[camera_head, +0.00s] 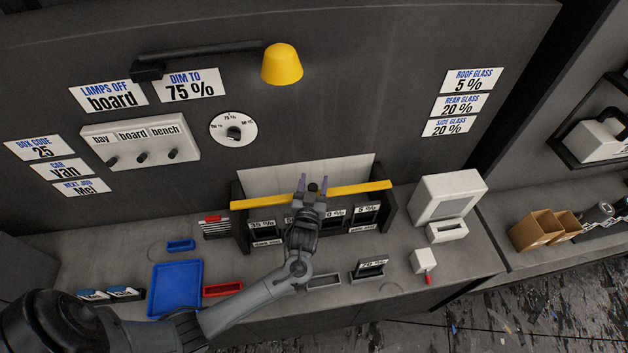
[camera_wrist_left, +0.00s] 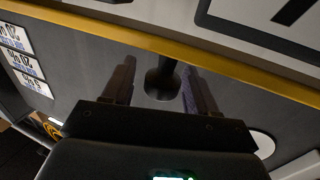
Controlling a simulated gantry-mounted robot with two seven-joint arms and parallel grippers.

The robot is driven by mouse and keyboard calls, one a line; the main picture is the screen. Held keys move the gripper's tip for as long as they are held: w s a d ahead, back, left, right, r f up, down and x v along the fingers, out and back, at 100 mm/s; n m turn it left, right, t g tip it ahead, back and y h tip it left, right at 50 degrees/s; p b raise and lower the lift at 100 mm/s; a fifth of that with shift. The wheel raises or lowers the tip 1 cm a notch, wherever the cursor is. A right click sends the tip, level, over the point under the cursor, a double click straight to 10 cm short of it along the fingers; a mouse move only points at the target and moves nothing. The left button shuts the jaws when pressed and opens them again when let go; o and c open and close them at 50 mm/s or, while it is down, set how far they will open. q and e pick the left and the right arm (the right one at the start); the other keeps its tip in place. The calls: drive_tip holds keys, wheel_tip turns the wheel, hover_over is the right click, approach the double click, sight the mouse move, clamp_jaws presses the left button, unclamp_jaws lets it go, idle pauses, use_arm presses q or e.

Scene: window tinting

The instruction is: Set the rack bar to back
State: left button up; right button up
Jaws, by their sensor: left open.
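The rack bar is a long yellow bar (camera_head: 262,201) across the top of the dark rack, in front of a pale backing panel. It also crosses the upper part of the left wrist view (camera_wrist_left: 90,30). A dark knob (camera_head: 313,188) sits at the bar's middle; the wrist view shows it too (camera_wrist_left: 161,82). My left gripper (camera_head: 312,184) is open, with one finger on each side of the knob. In the wrist view, gaps show between the knob and both fingers (camera_wrist_left: 158,82). My left arm hides part of the rack's middle. My right gripper is not in view.
The rack (camera_head: 386,208) holds several labelled film samples. A blue tray (camera_head: 175,290), a red tray (camera_head: 222,289) and a 70 % sample (camera_head: 370,268) lie in front. A white device (camera_head: 449,197) stands to the right. A yellow lamp (camera_head: 282,64) hangs above.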

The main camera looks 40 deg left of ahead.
use_arm(q)
drive_tip(key=b+v, duration=0.1)
drive_tip(key=v, duration=0.8)
drive_tip(key=shift+s+d, duration=0.2)
drive_tip(key=shift+s, duration=0.2)
drive_tip(key=shift+f, duration=0.1)
